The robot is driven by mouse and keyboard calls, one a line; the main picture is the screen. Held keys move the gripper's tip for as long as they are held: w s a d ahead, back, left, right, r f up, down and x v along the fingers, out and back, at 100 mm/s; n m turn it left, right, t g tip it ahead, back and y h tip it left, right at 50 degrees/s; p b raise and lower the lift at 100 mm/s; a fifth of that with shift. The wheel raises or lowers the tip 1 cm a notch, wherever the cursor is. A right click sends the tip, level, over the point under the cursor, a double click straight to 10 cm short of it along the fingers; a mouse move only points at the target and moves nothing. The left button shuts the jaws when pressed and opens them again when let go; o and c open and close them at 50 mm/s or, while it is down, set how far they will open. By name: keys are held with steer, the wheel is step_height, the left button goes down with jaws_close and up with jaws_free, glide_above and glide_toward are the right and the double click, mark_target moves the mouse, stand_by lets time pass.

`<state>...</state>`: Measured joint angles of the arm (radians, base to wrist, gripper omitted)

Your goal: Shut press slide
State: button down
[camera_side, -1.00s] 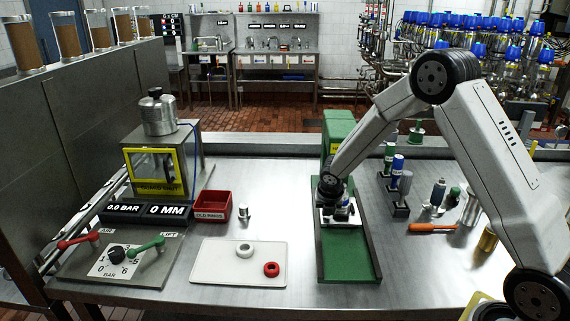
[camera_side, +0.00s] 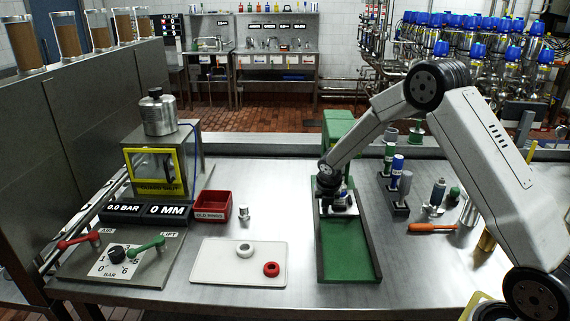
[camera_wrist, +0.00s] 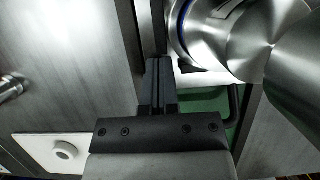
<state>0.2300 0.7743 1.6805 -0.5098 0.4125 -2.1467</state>
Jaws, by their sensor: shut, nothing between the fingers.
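The press slide is a green channel (camera_side: 348,262) on the steel table, running front to back toward a green press block (camera_side: 338,130). A metal carriage (camera_side: 345,206) sits in the channel, in its middle to rear part, short of the block. My gripper (camera_side: 326,190) is low at the carriage's left side, and my arm partly hides the carriage. In the wrist view my gripper's fingers (camera_wrist: 159,85) are shut together and empty. Large shiny round metal (camera_wrist: 235,40) is just right of them, with part of the green channel (camera_wrist: 212,106) below. Whether the fingers touch the carriage cannot be told.
Bottles in black holders and an orange-handled tool (camera_side: 432,228) are on the right.

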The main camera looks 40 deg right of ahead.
steer(key=shift+w+d+r, duration=0.15)
steer(key=shift+w+r, duration=0.05)
steer(key=shift+r, duration=0.1)
steer(key=shift+s+a+r, duration=0.2)
steer(key=shift+s+r, duration=0.05)
steer(key=shift+r, duration=0.15)
steer(key=s+a, duration=0.7)
steer(key=shift+a, duration=0.15)
steer(key=shift+s+a+f, duration=0.2)
steer(key=shift+s+a, duration=0.6)
steer(key=shift+s, duration=0.1)
steer(key=shift+r, duration=0.1)
step_height(320, 180, up, 8)
steer(key=s, duration=0.2)
steer(key=shift+s+d+r, duration=0.2)
steer(key=shift+s+d, duration=0.15)
steer(key=shift+s, duration=0.05)
steer(key=shift+f, duration=0.2)
steer(key=shift+x, duration=4.8)
